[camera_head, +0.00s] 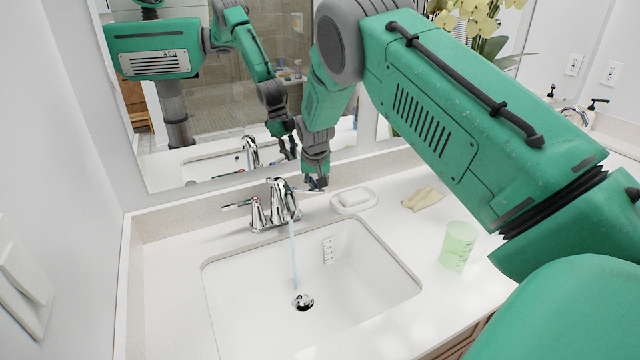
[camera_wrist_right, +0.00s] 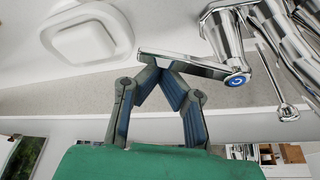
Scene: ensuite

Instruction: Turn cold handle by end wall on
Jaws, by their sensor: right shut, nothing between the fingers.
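The chrome faucet (camera_head: 280,205) stands behind the basin, with a thin stream of water (camera_head: 293,250) falling from its spout to the drain. Its cold handle, with a blue cap (camera_wrist_right: 237,79), shows in the right wrist view; its lever (camera_wrist_right: 190,66) reaches out toward my fingertips. My right gripper (camera_wrist_right: 158,68) is shut and empty, its tips right at the lever's outer end; whether they touch it I cannot tell. In the head view the right gripper (camera_head: 316,184) is at the faucet's right side and partly hides that handle. The left handle (camera_head: 238,204) points left. My left gripper is out of view.
A soap dish (camera_head: 354,199) sits close to the right of the gripper, also in the wrist view (camera_wrist_right: 86,36). The mirror (camera_head: 215,100) rises behind, and the end wall (camera_head: 60,130) is at left.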

